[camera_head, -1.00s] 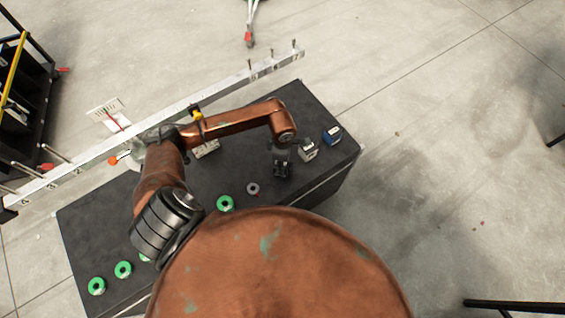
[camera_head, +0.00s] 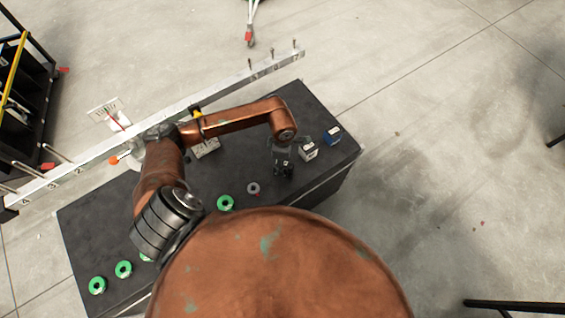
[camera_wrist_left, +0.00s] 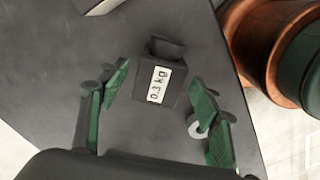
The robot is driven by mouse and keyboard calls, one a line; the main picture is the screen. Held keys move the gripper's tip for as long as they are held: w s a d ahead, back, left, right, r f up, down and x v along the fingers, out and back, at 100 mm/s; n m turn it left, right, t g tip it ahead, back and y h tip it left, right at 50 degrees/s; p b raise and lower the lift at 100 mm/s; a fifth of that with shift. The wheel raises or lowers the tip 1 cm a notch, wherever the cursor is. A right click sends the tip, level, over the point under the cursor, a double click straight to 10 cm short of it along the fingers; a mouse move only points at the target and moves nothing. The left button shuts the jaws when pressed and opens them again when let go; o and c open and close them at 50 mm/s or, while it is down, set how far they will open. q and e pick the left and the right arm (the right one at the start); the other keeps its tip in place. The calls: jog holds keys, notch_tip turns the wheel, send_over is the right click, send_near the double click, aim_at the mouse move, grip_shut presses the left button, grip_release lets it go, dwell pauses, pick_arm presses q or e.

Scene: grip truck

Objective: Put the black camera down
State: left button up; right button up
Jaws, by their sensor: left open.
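The two green-lined fingers stand apart, with visible gaps on both sides of the box. In the head view my left gripper (camera_head: 283,167) is low over the right part of the black table (camera_head: 110,215); the box is hard to tell from the dark fingers there. My right gripper is not in view.
A long white bar with pegs (camera_head: 222,92) runs along the far side.

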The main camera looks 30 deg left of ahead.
pick_arm(q)
notch_tip(320, 180, up, 11)
jog(key=shift+p, duration=0.35)
dwell(0.5)
